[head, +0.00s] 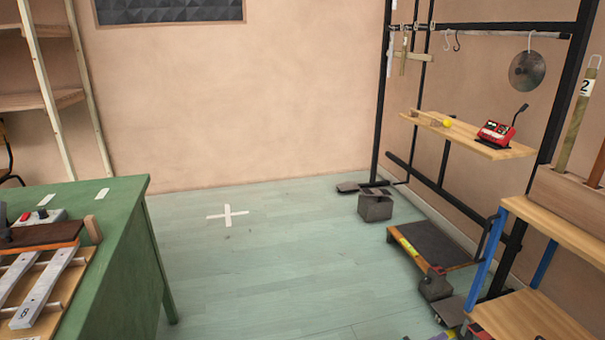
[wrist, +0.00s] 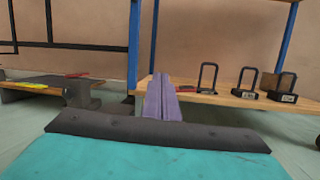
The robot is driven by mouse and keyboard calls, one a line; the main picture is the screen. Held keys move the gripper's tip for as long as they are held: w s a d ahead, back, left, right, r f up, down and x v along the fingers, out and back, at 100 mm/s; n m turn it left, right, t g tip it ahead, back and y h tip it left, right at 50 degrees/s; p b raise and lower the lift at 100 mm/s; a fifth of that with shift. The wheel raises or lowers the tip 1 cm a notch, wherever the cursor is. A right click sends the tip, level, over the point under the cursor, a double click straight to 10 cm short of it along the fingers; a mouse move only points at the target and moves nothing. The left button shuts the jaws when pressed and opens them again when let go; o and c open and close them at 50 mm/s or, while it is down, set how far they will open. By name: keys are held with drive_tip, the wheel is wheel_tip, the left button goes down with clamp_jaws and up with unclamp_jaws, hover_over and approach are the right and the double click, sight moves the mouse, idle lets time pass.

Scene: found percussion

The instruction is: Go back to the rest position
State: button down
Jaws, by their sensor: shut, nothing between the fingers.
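My gripper (wrist: 161,80) shows in the wrist view as two purple fingers pressed together, pointing away from a teal and dark grey palm. It is shut and empty. A white cross (head: 227,215) is marked on the open floor there.
A green table (head: 115,230) with metal bars stands at left. A black rack (head: 381,95) with a wooden shelf and hanging disc is at right. A treadle-like platform (head: 430,243) and a grey block (head: 375,207) sit on the floor. The middle floor is clear.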

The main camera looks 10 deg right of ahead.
drive_tip(key=s+a+r+m+g+y+p, duration=0.3)
drive_tip(key=s+a+r+p, duration=0.3)
drive_tip(key=a+p, duration=0.25)
drive_tip(key=s+a+r+m+g+y+p, duration=0.2)
drive_tip(key=s+a+r+m+y+p, duration=0.15)
drive_tip(key=s+a+r+p, duration=0.35)
drive_tip(key=s+a+m+g+y+p, duration=0.2)
drive_tip(key=s+a+m+y, duration=0.4)
drive_tip(key=a, duration=0.9)
drive_tip(key=s+a+m+g+y+p, duration=0.2)
drive_tip(key=s+a+m+y+p, duration=0.3)
drive_tip(key=s+a, duration=0.5)
drive_tip(key=a+m+y, duration=0.2)
drive_tip(key=a, duration=0.3)
drive_tip(key=shift+s+a+r, duration=0.15)
drive_tip(key=shift+s+a, duration=0.15)
drive_tip(key=shift+a, duration=0.05)
drive_tip(key=shift+y, duration=0.25)
